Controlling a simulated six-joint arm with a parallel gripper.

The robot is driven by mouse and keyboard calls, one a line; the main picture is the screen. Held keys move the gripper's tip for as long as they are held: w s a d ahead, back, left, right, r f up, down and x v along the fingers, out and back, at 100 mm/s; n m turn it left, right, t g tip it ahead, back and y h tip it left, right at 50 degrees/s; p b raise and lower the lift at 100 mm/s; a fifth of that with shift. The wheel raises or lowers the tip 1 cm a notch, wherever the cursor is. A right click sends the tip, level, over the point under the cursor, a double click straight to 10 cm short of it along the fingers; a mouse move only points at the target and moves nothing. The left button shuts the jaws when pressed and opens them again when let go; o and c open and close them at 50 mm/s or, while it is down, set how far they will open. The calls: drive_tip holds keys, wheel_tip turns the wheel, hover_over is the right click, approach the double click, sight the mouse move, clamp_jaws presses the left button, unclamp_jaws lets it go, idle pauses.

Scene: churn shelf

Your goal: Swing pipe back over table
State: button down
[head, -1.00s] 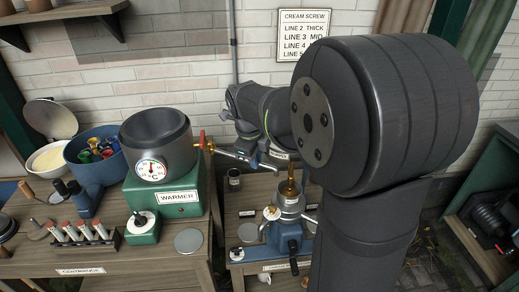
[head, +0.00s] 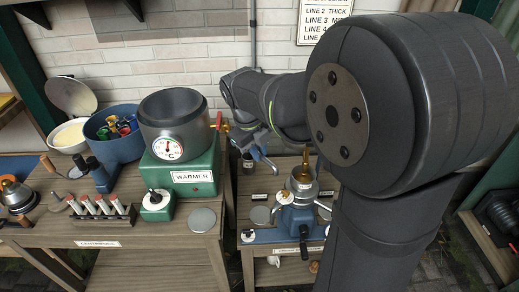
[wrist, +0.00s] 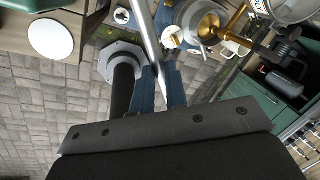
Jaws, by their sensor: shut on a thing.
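The pipe (wrist: 148,32) is a thin silver tube that runs down into my gripper in the wrist view. My gripper (wrist: 166,88) has blue fingers and is shut on it. In the head view my gripper (head: 259,153) is just right of the warmer's red and brass valve (head: 220,122), above the gap between the tables. The green warmer (head: 185,177) carries a dark pot with a dial (head: 172,108) and stands on the left table (head: 130,237).
A blue machine (head: 297,215) with a metal bowl and brass spout (head: 304,165) stands on the lower right table, right of my gripper. A blue tub (head: 116,145), a rack of red-capped tubes (head: 103,208) and a grey disc (head: 202,219) are on the left table.

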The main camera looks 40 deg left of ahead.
drive_tip(key=c, duration=1.4)
unclamp_jaws()
drive_tip(key=shift+c, duration=0.2)
drive_tip(key=shift+r, duration=0.15)
drive_tip(key=v, duration=1.7)
drive_tip(key=shift+r, duration=0.1)
